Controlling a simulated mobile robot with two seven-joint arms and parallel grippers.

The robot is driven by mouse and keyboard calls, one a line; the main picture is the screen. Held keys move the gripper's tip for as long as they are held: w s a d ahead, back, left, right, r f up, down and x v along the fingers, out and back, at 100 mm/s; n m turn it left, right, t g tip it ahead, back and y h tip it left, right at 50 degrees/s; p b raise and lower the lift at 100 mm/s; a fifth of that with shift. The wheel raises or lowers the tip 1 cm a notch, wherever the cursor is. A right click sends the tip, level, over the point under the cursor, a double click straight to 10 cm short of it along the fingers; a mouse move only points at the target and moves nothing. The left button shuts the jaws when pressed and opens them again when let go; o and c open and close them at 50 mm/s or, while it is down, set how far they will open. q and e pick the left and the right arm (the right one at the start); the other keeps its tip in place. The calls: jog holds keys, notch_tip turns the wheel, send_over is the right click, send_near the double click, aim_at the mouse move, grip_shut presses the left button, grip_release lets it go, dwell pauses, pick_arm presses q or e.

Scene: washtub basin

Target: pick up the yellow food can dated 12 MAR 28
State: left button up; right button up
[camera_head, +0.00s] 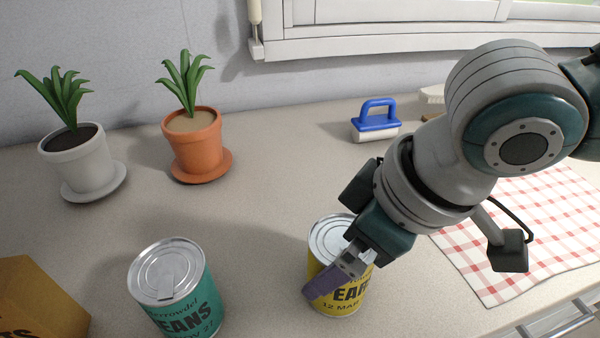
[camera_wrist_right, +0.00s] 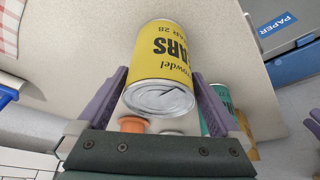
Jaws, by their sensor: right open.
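The yellow food can (camera_head: 322,276) stands upright on the counter in the head view, its label reading "EA" and "12 MAR" where my gripper leaves it visible. In the right wrist view the yellow can (camera_wrist_right: 163,52) shows "ARS" and "28", with its silver lid towards me. My right gripper (camera_head: 322,283) is at the can, with one purple finger in front of its label. In the wrist view the right gripper's purple fingers (camera_wrist_right: 158,85) are open, one on each side of the can. Whether they touch it is unclear.
A teal can (camera_head: 190,307) stands to the left, beside a brown box (camera_head: 38,300). A white pot (camera_head: 80,163) and a terracotta pot (camera_head: 196,147) stand behind. A blue-handled brush (camera_head: 376,119) and a checkered cloth (camera_head: 535,230) lie to the right.

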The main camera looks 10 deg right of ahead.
jog(key=x, duration=0.3)
jog(key=shift+w+f, duration=0.1)
jog(key=shift+f, duration=0.05)
jog(key=shift+c, duration=0.2)
jog(key=c, duration=1.5)
grip_shut()
